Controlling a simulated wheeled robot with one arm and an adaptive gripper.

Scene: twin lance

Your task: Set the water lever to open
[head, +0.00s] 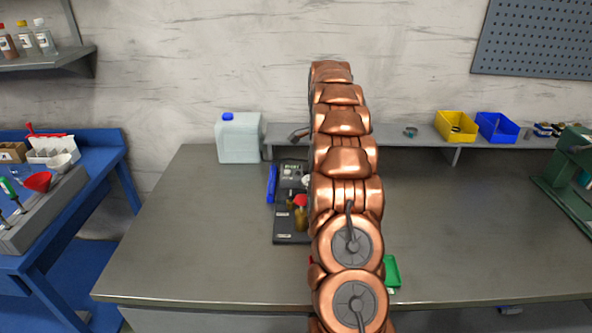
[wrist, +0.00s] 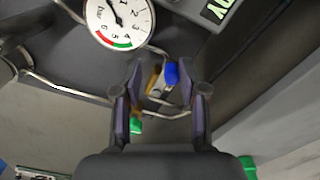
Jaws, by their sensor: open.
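In the wrist view, a small blue handle (wrist: 171,74) sits between the fingertips of my gripper (wrist: 160,88), nearer the right finger. It may be the water lever; I cannot read a label or tell its setting. Brass-coloured fittings (wrist: 153,80) and thin metal tubing lie behind it. My gripper is open, its fingers on either side of the blue handle, with no clear contact. In the head view, a dark panel (head: 283,239) with a red knob (head: 301,200) over a brass fitting stands on the bench. My copper-coloured arm hides its right part and my gripper.
A round gauge (wrist: 119,20) is close above the left finger in the wrist view. The grey bench (head: 200,230) holds a white jerrycan (head: 239,140) and a green tray (head: 392,272). A shelf at the back bears yellow (head: 455,126) and blue (head: 497,128) bins.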

